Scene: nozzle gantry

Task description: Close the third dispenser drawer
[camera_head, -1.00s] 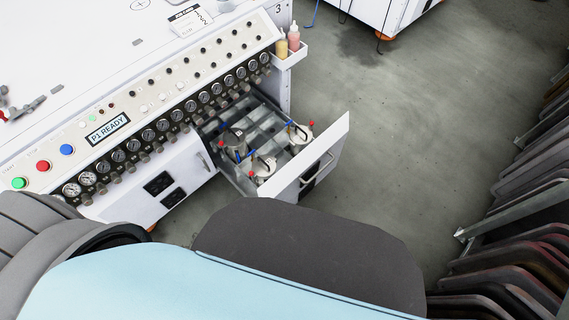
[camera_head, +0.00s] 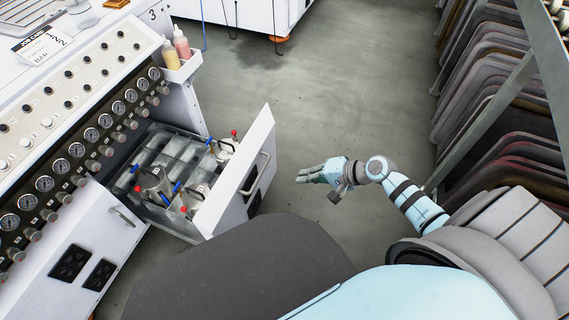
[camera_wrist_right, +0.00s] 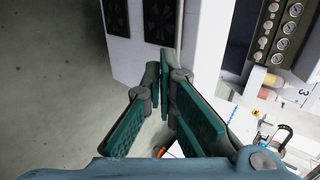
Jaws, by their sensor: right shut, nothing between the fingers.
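The open dispenser drawer (camera_head: 268,135) sticks out from the white cabinet marked 3 in the head view. It has a white front with a bar handle (camera_head: 257,172) and a grey compartmented tray inside. Several metal pots (camera_head: 152,182) with red and blue parts stand in it. My right gripper (camera_head: 302,175) is shut and empty, to the right of the drawer front and apart from it. Its green-padded fingers (camera_wrist_right: 166,82) also show in the right wrist view, with part of the drawer's contents at the lower right. My left gripper is out of view.
A gauge and knob panel (camera_head: 75,150) runs above the drawer. Two bottles (camera_head: 175,47) sit in a white side holder (camera_head: 182,68). A rack of dark panels (camera_head: 490,110) stands at the right.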

